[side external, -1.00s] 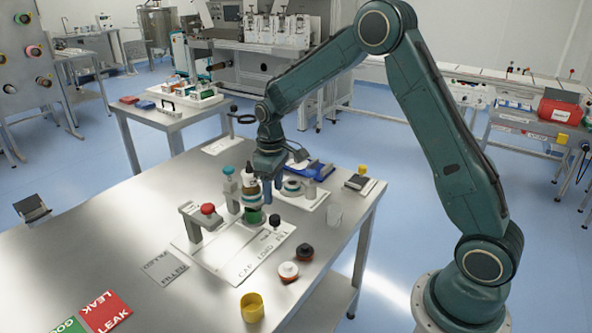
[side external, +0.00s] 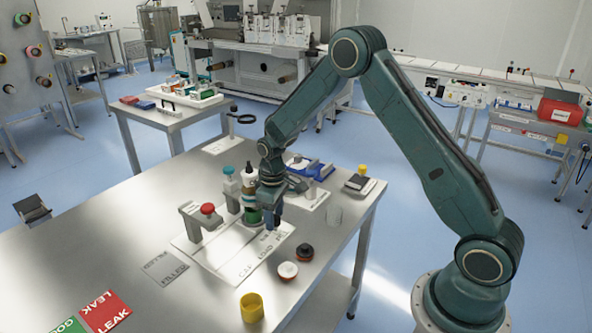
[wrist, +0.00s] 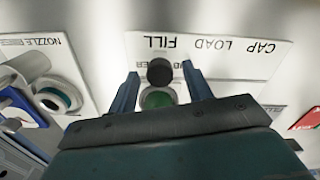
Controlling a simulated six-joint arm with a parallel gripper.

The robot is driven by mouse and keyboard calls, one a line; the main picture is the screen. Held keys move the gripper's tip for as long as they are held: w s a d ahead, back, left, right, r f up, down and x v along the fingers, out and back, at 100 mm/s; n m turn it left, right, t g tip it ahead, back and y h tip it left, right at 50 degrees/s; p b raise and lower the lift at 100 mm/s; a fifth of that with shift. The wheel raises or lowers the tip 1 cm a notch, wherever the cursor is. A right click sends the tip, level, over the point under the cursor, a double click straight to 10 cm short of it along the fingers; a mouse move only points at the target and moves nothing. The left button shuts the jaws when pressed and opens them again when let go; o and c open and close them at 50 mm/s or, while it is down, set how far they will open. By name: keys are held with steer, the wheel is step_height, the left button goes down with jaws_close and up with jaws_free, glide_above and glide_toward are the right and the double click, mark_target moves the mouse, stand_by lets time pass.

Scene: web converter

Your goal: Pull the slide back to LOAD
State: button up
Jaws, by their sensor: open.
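The slide's black knob (wrist: 160,71) stands between my two fingertips in the wrist view, beside the FILL label. A green round part (wrist: 158,98) sits just behind it, and shows at the left of my gripper in the side view (side external: 253,216). The white base plate (wrist: 225,65) carries the labels FILL, LOAD and CAP; LOAD is the middle one. My gripper (wrist: 160,73) is open, with a finger on each side of the knob; I cannot tell whether either touches it. In the side view my gripper (side external: 271,222) is low over the plate and hides the knob.
A grey stand with a red button (side external: 207,209) and bottles (side external: 230,186) are left of my gripper. A dark cap (side external: 305,251), a white-topped cap (side external: 288,270) and a yellow cup (side external: 252,306) lie in front. The table's left side is mostly clear.

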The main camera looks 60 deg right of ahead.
jaws_close()
steer(key=shift+a, duration=3.8)
jaws_free()
steer(key=shift+r, duration=0.1)
step_height(320, 180, up, 14)
